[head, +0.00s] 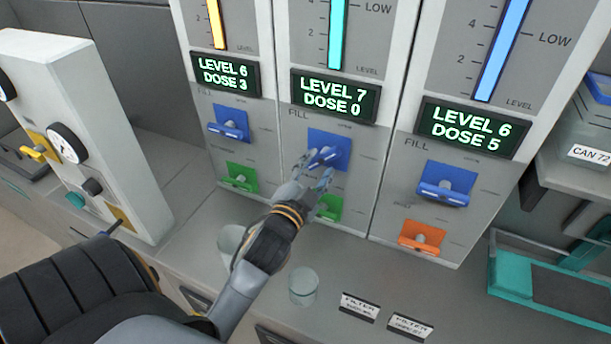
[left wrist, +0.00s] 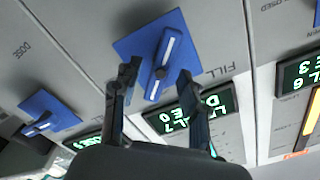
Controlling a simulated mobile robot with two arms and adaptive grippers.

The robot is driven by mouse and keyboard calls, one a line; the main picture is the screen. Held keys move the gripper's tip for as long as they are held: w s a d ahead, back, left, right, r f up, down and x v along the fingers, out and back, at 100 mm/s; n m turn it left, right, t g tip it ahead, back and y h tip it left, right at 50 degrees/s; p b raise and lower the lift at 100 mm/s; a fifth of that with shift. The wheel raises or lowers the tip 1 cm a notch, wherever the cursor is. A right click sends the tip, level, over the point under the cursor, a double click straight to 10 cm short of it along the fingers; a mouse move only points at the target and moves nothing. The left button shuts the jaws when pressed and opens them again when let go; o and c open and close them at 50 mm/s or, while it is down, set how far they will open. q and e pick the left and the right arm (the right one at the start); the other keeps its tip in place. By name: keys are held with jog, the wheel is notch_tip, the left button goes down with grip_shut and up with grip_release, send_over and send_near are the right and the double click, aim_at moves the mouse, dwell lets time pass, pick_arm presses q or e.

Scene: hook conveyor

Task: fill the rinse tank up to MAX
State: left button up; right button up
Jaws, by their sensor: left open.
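The middle tank panel has a teal level bar (head: 336,35) and a display (head: 335,96) reading LEVEL 7, DOSE 0. Below it is a blue FILL valve (head: 343,140), partly hidden by my left gripper (head: 316,168). In the left wrist view, the valve's blue plate (left wrist: 128,48) carries a lever turned at an angle to the plate. My left gripper (left wrist: 158,73) is open, its fingers on either side of the lever; contact is unclear. A green valve (head: 332,208) sits below, partly covered. No label readable here names the rinse tank. My right gripper is out of view.
The left panel display (head: 226,75) reads LEVEL 6, DOSE 3; the right one (head: 468,129) reads LEVEL 6, DOSE 5. Both have blue FILL valves. A clear cup (head: 303,287) and two filter labels are on the counter. A teal tray (head: 513,282) stands at right.

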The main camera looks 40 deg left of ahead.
pick_arm(q)
jog(key=v, duration=0.8)
jog(key=shift+s, duration=0.35)
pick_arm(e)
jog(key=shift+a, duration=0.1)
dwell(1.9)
